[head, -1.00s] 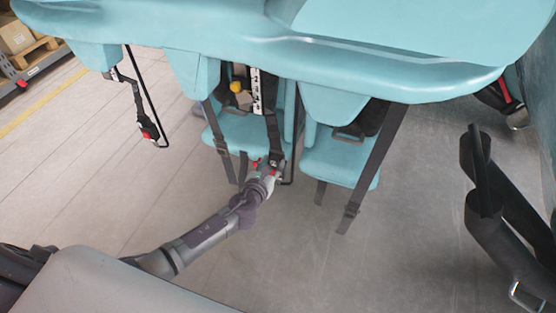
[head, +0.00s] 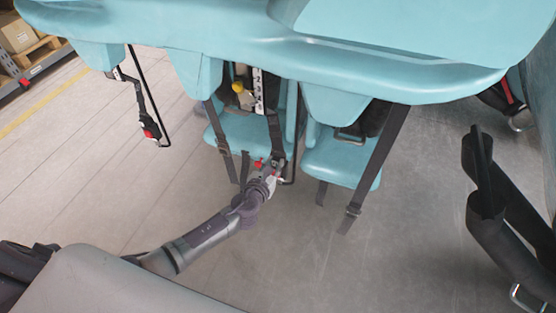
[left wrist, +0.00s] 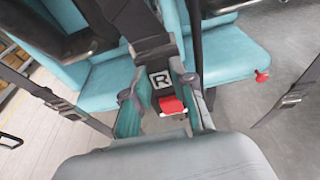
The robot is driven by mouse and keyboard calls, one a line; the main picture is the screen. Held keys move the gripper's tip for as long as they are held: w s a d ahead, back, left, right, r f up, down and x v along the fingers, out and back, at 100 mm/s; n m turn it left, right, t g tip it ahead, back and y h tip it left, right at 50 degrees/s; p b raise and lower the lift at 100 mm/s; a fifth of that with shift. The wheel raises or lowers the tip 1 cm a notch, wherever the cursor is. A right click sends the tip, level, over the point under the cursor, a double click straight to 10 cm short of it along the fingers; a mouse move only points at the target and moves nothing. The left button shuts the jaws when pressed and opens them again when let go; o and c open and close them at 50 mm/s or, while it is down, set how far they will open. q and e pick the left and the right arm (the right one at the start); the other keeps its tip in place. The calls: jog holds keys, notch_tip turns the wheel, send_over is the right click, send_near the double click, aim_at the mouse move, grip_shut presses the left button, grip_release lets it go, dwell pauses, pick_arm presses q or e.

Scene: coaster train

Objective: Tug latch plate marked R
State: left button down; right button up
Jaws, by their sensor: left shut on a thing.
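The latch plate marked R (left wrist: 160,78) is dark with a white label. It hangs at the end of a black strap and shows in the left wrist view between my gripper's fingers. A red button part (left wrist: 171,105) sits just below the label. My left gripper (head: 268,166) is shut on the latch plate, in front of the middle teal seat (head: 238,130) in the head view. In the left wrist view, its fingers (left wrist: 160,100) stand on both sides of the plate. In the head view the plate is too small to read. My right gripper is not in view.
Another teal seat (head: 340,160) with straps is to the right. A strap with a red buckle (head: 150,130) hangs at the left. A thin black bar (head: 297,130) runs close beside my left gripper. Open grey floor (head: 290,250) lies below.

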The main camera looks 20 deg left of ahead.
pick_arm(q)
jog(key=shift+w+r, duration=0.1)
jog(key=shift+r, duration=0.15)
dwell(0.5)
jog(key=c, duration=0.9)
grip_release()
jog(key=shift+s, duration=0.2)
jog(key=v, duration=1.1)
jog(key=shift+s, duration=0.35)
jog(key=s+a+f+n+g+p, duration=0.1)
jog(key=s+a+f+n+g, duration=0.15)
jog(key=s+f+n, duration=0.5)
jog(key=s+a+f+n+g+y+p, duration=0.15)
jog(key=s+f+n+g, duration=0.3)
jog(key=f, duration=0.55)
jog(key=s+a+f+n+g+p, duration=0.25)
jog(key=s+f+n, duration=0.25)
jog(key=f+n, duration=0.3)
jog(key=s+d+f+n+g, duration=0.1)
jog(key=s+f+n, duration=0.2)
jog(key=s, duration=0.5)
jog(key=s+d+f+n+g+h, duration=0.1)
jog(key=s+f+n+g, duration=0.1)
jog(key=s+n, duration=0.4)
jog(key=s+d+f+n+g+p, duration=0.1)
jog(key=s+f+n, duration=0.3)
jog(key=s, duration=0.6)
jog(key=shift+d+f+n+g, duration=0.25)
jog(key=shift+d+n+g, duration=0.1)
jog(key=shift+d+n, duration=0.1)
